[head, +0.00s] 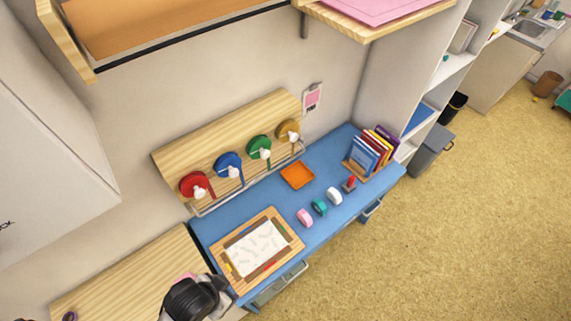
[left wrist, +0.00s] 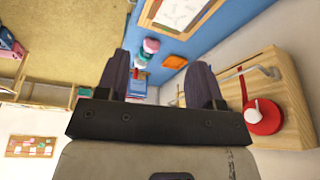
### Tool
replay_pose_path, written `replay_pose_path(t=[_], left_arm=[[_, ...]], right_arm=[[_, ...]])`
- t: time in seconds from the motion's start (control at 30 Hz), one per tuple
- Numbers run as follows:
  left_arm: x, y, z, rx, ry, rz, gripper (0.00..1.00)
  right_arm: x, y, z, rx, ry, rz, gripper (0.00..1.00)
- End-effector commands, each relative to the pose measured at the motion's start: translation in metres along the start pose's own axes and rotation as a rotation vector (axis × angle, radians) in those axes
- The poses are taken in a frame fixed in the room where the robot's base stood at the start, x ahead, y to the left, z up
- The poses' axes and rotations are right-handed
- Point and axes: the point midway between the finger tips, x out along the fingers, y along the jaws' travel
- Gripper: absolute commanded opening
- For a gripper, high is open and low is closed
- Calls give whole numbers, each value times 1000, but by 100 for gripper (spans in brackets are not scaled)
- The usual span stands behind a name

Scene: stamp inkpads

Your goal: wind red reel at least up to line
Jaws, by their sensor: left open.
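The red reel (head: 193,185) with a white knob is the leftmost of a row of reels on a slanted wooden board (head: 170,160). A short red ribbon hangs beside it. In the left wrist view the red reel (left wrist: 263,116) is at the right, with its red ribbon (left wrist: 242,84) reaching up toward a metal rail. My left gripper (head: 190,296) is dark, at the bottom of the head view, short of the board. In the left wrist view its two fingers (left wrist: 160,80) are apart with nothing held between them. I cannot make out the line.
A framed tray (head: 282,221), an orange square (head: 297,175), tape rolls and books (head: 364,153) stand on the blue desk (head: 350,212). A shelf (head: 180,25) overhangs above.

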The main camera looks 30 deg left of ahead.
Motion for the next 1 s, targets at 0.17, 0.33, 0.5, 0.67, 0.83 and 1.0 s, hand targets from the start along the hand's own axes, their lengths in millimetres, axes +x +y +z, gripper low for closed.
replay_pose_path(t=[0.17,0.33,0.5,0.67,0.83,1.0], left_arm=[[-2,-5,-33,1,77,-12,61],[-7,-8,-64,-4,148,-19,61],[-15,-12,-96,-12,224,-24,61],[-24,-14,-125,-22,293,-29,61],[-32,-18,-156,-34,358,-33,61],[-40,-22,-187,-49,418,-36,61]], right_arm=[[3,0,2,0,-2,0,43],[5,0,2,-3,0,2,43],[8,2,3,-8,-1,6,43],[10,3,3,-11,-1,8,43],[12,3,4,-10,0,8,43],[14,2,4,-8,0,7,43]])
